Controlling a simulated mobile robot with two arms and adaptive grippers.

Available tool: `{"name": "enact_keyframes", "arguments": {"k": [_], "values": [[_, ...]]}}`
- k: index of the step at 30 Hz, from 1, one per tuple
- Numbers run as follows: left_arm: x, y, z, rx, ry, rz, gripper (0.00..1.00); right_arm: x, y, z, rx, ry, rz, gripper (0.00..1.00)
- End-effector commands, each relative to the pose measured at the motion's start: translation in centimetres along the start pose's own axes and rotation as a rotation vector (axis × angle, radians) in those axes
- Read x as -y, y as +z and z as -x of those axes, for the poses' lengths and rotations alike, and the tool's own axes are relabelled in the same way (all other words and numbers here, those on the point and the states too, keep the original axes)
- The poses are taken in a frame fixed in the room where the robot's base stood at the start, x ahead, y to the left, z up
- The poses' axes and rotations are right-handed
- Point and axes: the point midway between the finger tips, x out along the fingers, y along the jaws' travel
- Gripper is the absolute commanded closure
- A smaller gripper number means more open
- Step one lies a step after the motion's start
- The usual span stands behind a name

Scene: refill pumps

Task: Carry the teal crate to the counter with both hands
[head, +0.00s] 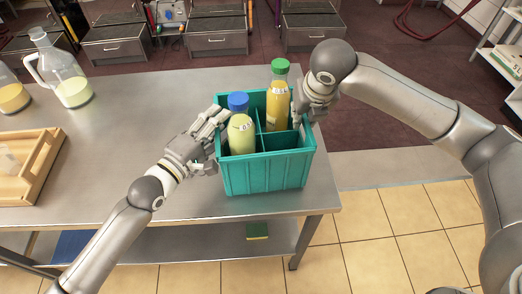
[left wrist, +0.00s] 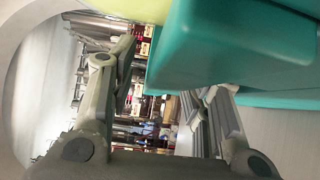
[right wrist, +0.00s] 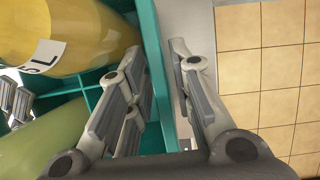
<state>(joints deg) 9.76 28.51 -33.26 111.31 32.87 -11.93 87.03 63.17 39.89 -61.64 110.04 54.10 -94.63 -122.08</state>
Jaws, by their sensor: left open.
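The teal crate (head: 265,172) stands upright on the steel counter, near its right front corner. A green-capped yellow bottle (head: 278,105) and a blue-capped pale bottle (head: 240,135) stand in its compartments. My left gripper (head: 216,122) is open at the crate's left side; the left wrist view shows the teal crate (left wrist: 225,50) close beyond its spread fingers, with the contact unclear. My right gripper (head: 304,108) is shut on the crate's right wall (right wrist: 152,70), with one finger inside and one outside.
Glass jugs (head: 68,80) and a wooden tray (head: 28,165) are on the left of the counter (head: 140,120). Bare counter lies between them and the crate. Drawer units (head: 215,35) stand behind. Open tiled floor (head: 400,225) lies to the right.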

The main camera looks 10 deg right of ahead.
Motion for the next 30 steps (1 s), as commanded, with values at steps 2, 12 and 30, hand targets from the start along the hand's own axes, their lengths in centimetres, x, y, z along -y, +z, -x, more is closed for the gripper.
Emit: {"name": "enact_keyframes", "arguments": {"k": [2, 12, 30], "values": [[0.0, 0.0, 0.0, 0.0, 0.0, 0.0, 0.55, 0.0, 0.0, 0.0, 0.0, 0.0, 0.0, 0.79], [0.0, 0.0, 0.0, 0.0, 0.0, 0.0, 0.96, 0.0, 0.0, 0.0, -0.001, 0.0, 0.0, 1.0], [-1.2, -0.1, 0.0, -0.001, 0.009, -0.002, 1.0, 0.0, 0.5, 1.0, 0.006, 0.002, -0.001, 1.0]]}}
